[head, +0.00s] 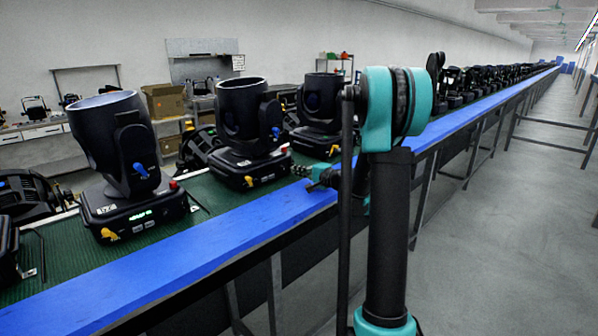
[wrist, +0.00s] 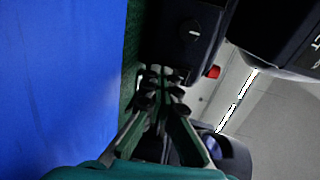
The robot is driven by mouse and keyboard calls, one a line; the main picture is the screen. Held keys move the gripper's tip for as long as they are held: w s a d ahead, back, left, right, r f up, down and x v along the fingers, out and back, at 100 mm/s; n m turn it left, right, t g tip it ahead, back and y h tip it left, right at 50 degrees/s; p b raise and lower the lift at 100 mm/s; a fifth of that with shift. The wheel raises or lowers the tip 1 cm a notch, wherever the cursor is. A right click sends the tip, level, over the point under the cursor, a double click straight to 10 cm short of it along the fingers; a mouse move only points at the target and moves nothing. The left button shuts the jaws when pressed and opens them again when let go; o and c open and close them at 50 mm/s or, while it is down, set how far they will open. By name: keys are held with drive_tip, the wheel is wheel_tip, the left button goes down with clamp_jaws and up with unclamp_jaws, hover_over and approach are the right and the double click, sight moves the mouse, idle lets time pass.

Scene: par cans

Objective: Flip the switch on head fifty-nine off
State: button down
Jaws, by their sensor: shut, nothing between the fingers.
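Several black moving-head lights stand in a row on the green belt, including a left one (head: 120,150), a middle one (head: 246,115) and one farther along (head: 318,105). The left base shows a lit green display. Red parts show on the left base (head: 173,184) and the middle base (head: 285,149). I cannot read which is head fifty-nine. My gripper (head: 316,178) is at the belt's blue edge, right of the middle light. In the wrist view my gripper (wrist: 162,78) is shut and empty, close to a black base (wrist: 185,45) with a small light-marked part (wrist: 194,32) and a red part (wrist: 213,72).
A blue rail (head: 190,245) runs along the belt's near side, and it fills the left of the wrist view (wrist: 60,80). Yellow parts mark the bases' corners. Cardboard boxes (head: 165,100) stand behind. The grey floor (head: 500,230) at right is open.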

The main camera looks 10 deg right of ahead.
drive_tip(key=shift+s+d, duration=0.1)
drive_tip(key=v, duration=1.1)
drive_tip(key=shift+s+d, duration=0.2)
drive_tip(key=shift+s, duration=0.15)
